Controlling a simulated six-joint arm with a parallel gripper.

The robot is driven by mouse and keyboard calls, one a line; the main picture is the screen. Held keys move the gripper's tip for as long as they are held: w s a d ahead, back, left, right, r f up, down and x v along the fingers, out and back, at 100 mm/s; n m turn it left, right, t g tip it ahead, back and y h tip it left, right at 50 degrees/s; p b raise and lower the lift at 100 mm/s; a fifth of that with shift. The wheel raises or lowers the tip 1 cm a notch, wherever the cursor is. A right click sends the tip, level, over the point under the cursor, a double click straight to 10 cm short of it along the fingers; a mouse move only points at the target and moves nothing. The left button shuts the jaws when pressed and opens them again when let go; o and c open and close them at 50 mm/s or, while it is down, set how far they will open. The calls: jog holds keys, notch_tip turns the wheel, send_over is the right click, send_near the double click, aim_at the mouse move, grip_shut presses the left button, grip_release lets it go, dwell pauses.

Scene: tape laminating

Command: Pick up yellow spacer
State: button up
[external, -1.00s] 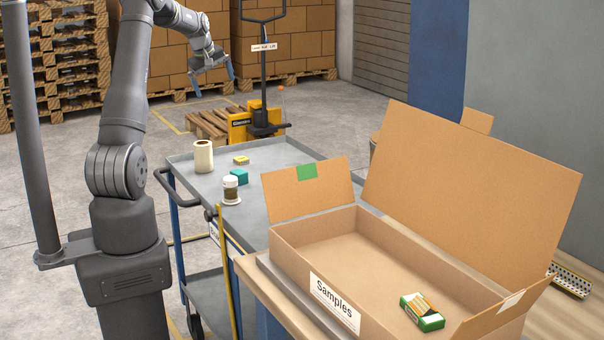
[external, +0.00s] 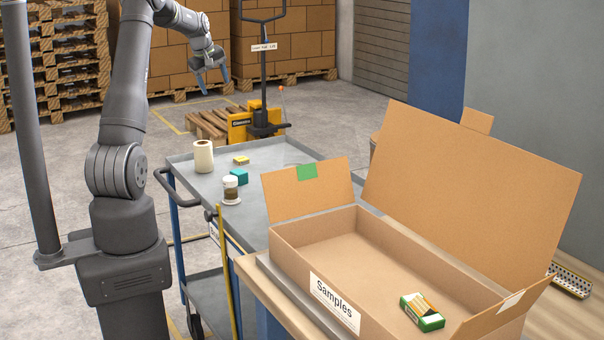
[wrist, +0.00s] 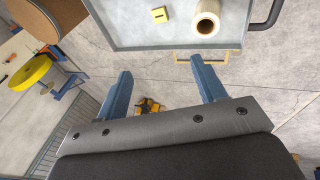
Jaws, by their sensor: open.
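The yellow spacer (external: 241,160) is a small yellow block lying on the top of the grey cart (external: 205,180), towards its far side. In the wrist view the yellow spacer (wrist: 159,15) shows near the top edge, with a dark mark on its face. My gripper (external: 214,86) is open and empty, high above the floor and up-left of the cart in the external view. In the wrist view my gripper (wrist: 162,68) has its two blue fingers spread apart, with the spacer beyond the tips.
A cream roll (external: 203,157) stands left of the spacer. A teal block (external: 239,177) and a white-lidded jar (external: 230,188) are nearer the camera. An open carton (external: 300,235) holds a green box (external: 422,311). A yellow pallet truck (external: 240,125) stands behind the cart.

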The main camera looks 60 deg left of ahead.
jog(key=m+g+y, duration=0.2)
jog(key=m+g, duration=0.3)
jog(key=m, duration=3)
send_over(241, 159)
jog(key=w+d, duration=0.1)
jog(key=d, duration=0.6)
notch_tip(241, 159, down, 13)
jog(key=x, duration=1.7)
jog(key=shift+w+a, duration=0.2)
jog(key=shift+w, duration=0.2)
jog(key=c, duration=1)
jog(key=shift+r, duration=0.15)
jog(key=shift+c, duration=0.4)
